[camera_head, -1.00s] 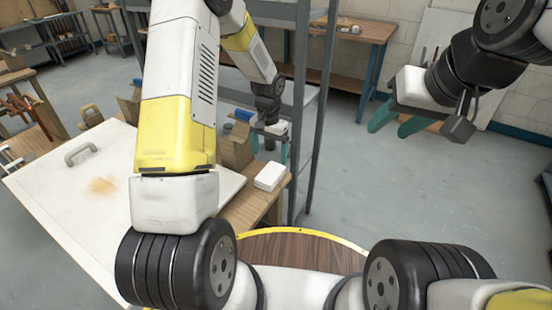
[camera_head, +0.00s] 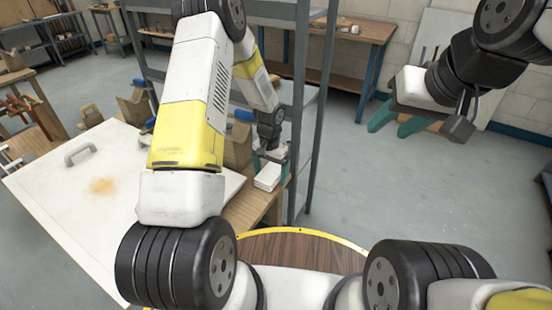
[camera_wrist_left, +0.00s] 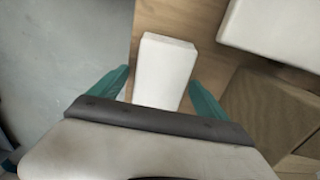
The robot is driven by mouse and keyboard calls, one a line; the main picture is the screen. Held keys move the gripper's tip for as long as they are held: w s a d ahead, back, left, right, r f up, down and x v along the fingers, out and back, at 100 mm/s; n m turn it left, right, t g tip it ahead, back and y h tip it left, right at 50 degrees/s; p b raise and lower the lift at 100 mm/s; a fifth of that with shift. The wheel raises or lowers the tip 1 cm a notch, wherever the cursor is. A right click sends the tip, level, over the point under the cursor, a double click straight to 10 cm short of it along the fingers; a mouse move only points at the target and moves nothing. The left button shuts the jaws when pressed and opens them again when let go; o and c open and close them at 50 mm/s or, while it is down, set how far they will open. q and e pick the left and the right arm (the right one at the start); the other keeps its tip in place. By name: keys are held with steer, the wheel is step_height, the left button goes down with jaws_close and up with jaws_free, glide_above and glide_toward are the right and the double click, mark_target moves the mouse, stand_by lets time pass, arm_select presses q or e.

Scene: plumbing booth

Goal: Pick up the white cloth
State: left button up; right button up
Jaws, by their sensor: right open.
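The white cloth, a folded, block-like white bundle (camera_head: 267,178), lies on the wooden bench top near its right edge. In the left wrist view the cloth (camera_wrist_left: 163,68) sits between the two green fingers. My left gripper (camera_head: 272,164) is open just over the cloth, with one finger on each side and visible gaps. The cloth's near end is hidden by the gripper body in the wrist view. My right gripper (camera_head: 398,122) is open and empty, out over the floor at the right.
A large white board (camera_head: 70,215) with a handle and a brown stain lies left of the cloth. A brown wooden block (camera_wrist_left: 270,112) is beside it in the wrist view. A grey metal shelf post (camera_head: 318,120) stands close to the left gripper's right.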

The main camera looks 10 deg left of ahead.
mark_target(270, 173)
arm_select(q)
steer(key=c, duration=1.3)
step_height(270, 173, up, 10)
